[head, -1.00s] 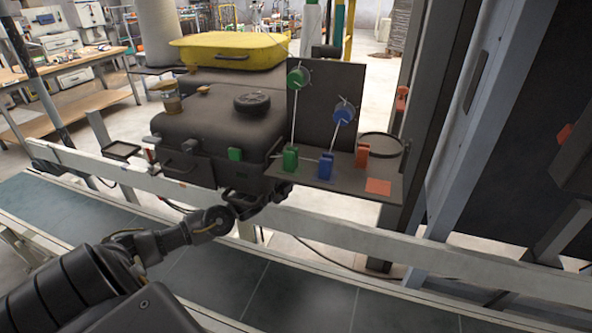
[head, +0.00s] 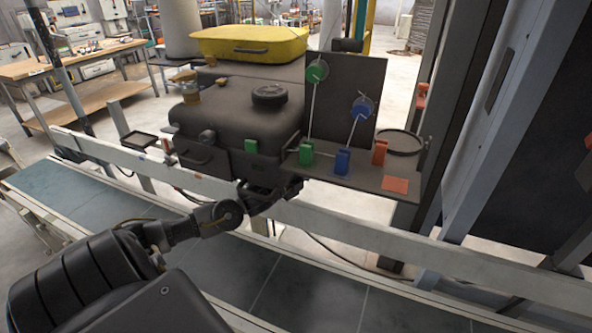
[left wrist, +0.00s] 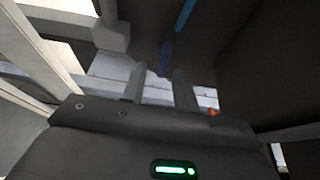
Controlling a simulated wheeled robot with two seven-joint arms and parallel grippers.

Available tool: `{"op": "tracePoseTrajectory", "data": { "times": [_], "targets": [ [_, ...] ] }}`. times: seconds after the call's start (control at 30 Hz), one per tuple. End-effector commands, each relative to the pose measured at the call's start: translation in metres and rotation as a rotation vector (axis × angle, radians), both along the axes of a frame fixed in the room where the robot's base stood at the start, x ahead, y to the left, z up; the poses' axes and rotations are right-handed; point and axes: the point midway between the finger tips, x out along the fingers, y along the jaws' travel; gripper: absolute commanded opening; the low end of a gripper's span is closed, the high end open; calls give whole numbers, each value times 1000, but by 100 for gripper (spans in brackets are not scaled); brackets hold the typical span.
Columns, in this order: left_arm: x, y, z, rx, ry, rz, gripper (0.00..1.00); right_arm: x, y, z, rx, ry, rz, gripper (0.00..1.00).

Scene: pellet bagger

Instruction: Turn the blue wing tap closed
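The blue wing tap (head: 343,160) appears as a small upright blue piece on the dark shelf (head: 362,186), between a green piece (head: 306,153) and an orange-red piece (head: 380,152). A rod rises near it to a blue round dial (head: 363,107) on the dark back panel. My left gripper (head: 290,190) is low, below the shelf's left end, left of the blue tap and apart from it. In the left wrist view its two fingers (left wrist: 160,86) stand apart with nothing between them. A blue piece (left wrist: 165,57) shows just beyond the fingertips. My right gripper is not in view.
A dark machine body (head: 235,125) with a black knob (head: 269,94) stands left of the shelf. A round black ring (head: 400,143) is at the shelf's right end.

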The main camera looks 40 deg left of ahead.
Motion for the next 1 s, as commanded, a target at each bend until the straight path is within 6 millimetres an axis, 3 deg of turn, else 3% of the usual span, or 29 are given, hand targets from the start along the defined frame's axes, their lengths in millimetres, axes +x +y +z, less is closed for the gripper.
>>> {"op": "tracePoseTrajectory", "data": {
  "times": [0.3,0.5,1.0],
  "targets": [
    [-58,3,-4,2,5,-2,30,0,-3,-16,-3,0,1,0],
    [-81,4,-2,1,3,-2,30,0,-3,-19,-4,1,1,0],
    [-93,5,1,0,0,-1,30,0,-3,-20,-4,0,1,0]
  ]
}}
